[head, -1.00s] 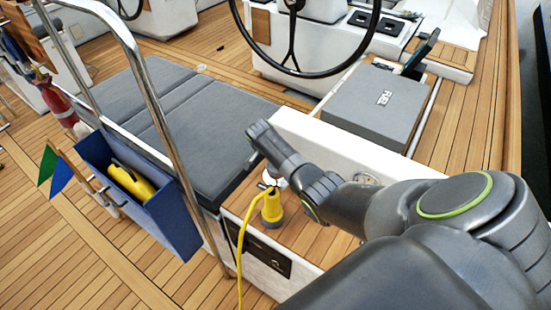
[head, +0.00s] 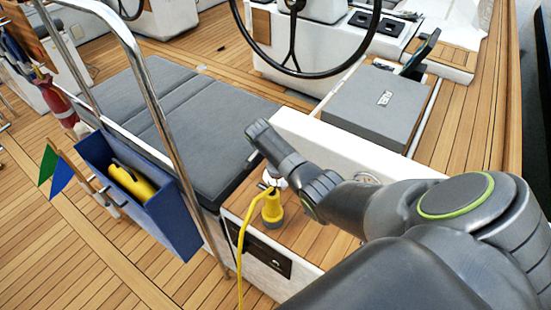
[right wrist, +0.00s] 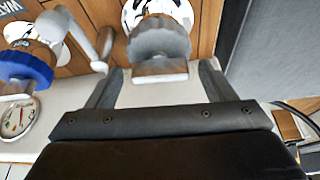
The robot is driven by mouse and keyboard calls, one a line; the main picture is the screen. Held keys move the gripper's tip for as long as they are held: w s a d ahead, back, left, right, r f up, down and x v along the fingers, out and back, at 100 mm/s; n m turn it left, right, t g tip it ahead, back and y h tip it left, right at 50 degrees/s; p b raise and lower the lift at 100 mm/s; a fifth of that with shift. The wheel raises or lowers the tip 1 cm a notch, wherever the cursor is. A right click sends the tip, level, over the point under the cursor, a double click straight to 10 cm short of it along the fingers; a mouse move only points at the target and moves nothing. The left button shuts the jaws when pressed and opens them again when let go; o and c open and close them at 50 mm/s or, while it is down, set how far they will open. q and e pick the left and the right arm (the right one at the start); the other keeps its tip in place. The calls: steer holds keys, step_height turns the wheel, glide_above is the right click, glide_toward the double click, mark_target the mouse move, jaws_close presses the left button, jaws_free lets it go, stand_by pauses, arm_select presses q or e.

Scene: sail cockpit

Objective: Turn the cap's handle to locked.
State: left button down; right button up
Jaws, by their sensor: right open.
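In the right wrist view, a grey cap (right wrist: 158,38) sits on a round light plate on the teak. Its pale, flat-ended handle (right wrist: 160,70) points toward my right gripper (right wrist: 161,78). The gripper is open, with one finger on each side of the handle's end; I cannot tell whether either finger touches it. In the head view, my right arm reaches in from the right over the small teak ledge (head: 305,240), and its gripper is largely hidden. The handle's locked mark cannot be read. My left gripper is not in view.
A blue cap (right wrist: 25,65), a grey lever (right wrist: 95,45) and a gauge (right wrist: 18,118) are left of the gripper. A yellow device (head: 272,208) with a yellow cord stands on the ledge. A steel rail (head: 160,100) and a blue bin (head: 150,215) are left.

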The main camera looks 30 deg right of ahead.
steer(key=shift+r, duration=0.1)
steer(key=shift+a+r, duration=0.15)
steer(key=shift+r, duration=0.1)
steer(key=v, duration=1.6)
steer(key=shift+r+b, duration=0.35)
steer(key=shift+s, duration=0.1)
